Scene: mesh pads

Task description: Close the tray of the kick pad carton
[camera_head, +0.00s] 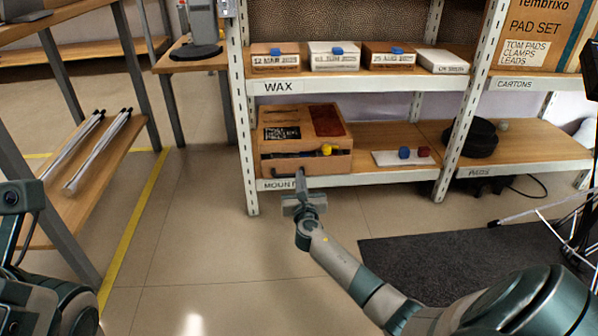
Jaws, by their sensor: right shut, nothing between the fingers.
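The kick pad carton (290,114) is a brown box with a dark label and a reddish-brown panel on top. It sits at the left end of the lower shelf. Its tray (335,165) is at the front, low down, and appears pulled partly out, with dark contents and a yellow item (326,150) showing. My right gripper (300,174) is shut and empty, its tips just in front of the tray's front face. I cannot tell if they touch it. Of my left arm, only links show at the lower left; its gripper is out of view.
A white board (388,158) with a blue and a red knob lies right of the carton. A shelf upright (243,110) stands close left of it. Small boxes (335,56) line the shelf above. Floor in front is open, with a dark mat (450,260) at right.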

